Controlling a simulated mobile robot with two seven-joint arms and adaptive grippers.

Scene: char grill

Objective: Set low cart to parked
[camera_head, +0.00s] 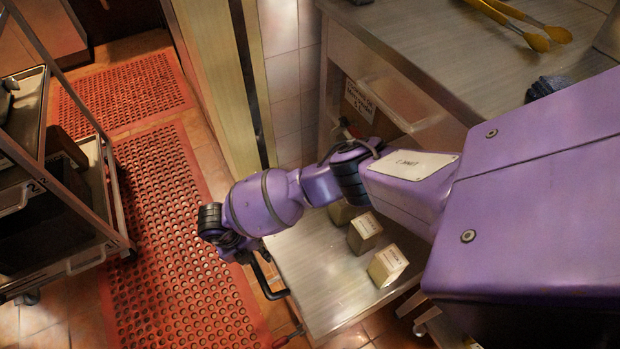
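What looks like the low cart (318,285) is a low metal surface under the counter, carrying several small labelled cartons (388,265). A caster shows near its right end. A black bar (266,281), probably its handle, stands at its left edge. My purple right arm comes in from the right and passes above the cart. My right gripper (243,253) points down at the cart's left edge, close to the black bar. Its fingers are dark and small, so I cannot tell whether they touch or grip the bar. My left gripper is out of view.
A metal counter (430,40) with yellow-handled tongs (525,25) stands above the low cart. A tall wheeled rack (105,205) with trays stands at the left. Perforated red mats (165,250) cover the tiled aisle, which is open between rack and cart.

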